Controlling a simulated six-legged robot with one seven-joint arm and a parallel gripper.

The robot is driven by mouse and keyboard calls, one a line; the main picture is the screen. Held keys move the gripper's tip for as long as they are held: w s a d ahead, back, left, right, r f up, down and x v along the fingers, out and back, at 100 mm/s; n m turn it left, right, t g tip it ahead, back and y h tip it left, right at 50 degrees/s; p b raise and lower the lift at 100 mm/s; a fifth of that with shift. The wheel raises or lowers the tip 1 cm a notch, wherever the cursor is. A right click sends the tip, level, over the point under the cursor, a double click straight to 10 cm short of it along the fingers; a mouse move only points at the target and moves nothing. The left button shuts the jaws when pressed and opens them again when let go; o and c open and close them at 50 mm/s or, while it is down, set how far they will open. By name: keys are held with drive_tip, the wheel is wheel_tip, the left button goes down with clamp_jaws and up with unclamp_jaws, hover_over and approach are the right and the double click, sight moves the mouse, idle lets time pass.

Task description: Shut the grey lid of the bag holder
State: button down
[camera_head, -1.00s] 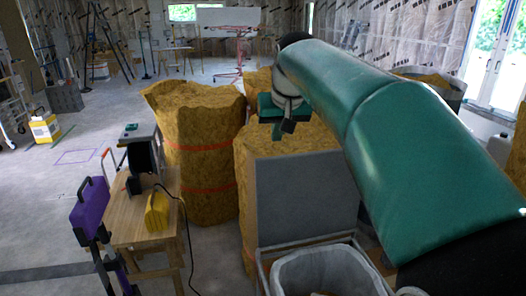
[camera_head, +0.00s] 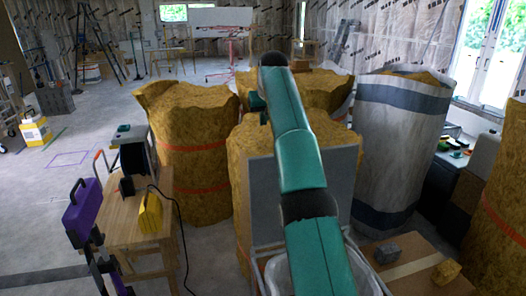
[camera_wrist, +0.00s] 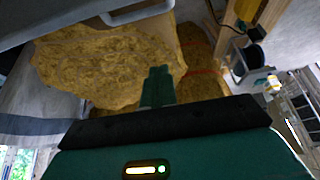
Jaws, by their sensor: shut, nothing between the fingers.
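The grey lid (camera_head: 262,192) of the bag holder stands upright and open in the head view. My arm crosses in front of its right part. The holder's metal frame (camera_head: 258,254) with a pale bag (camera_head: 275,272) sits below it, largely hidden by my arm. My gripper (camera_head: 258,104) is beyond and above the lid's top edge, partly hidden by my own arm. In the wrist view my gripper (camera_wrist: 158,84) is shut and empty. A grey panel (camera_wrist: 55,18) with a light handle (camera_wrist: 137,13), apparently the lid, crosses the top there, apart from the fingers.
Yellow insulation rolls (camera_head: 192,150) stand behind and left of the lid. A wrapped roll (camera_head: 398,150) stands to the right. A wooden bench (camera_head: 125,213) with a yellow case (camera_head: 150,214) is at left. A brown box (camera_head: 415,265) is at front right.

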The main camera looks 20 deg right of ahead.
wheel_tip(320, 180, down, 14)
drive_tip(key=w, duration=0.2)
drive_tip(key=shift+w+r, duration=0.25)
drive_tip(key=shift+w, duration=0.15)
idle(0.8)
drive_tip(key=shift+d, duration=0.1)
drive_tip(key=shift+s, duration=0.1)
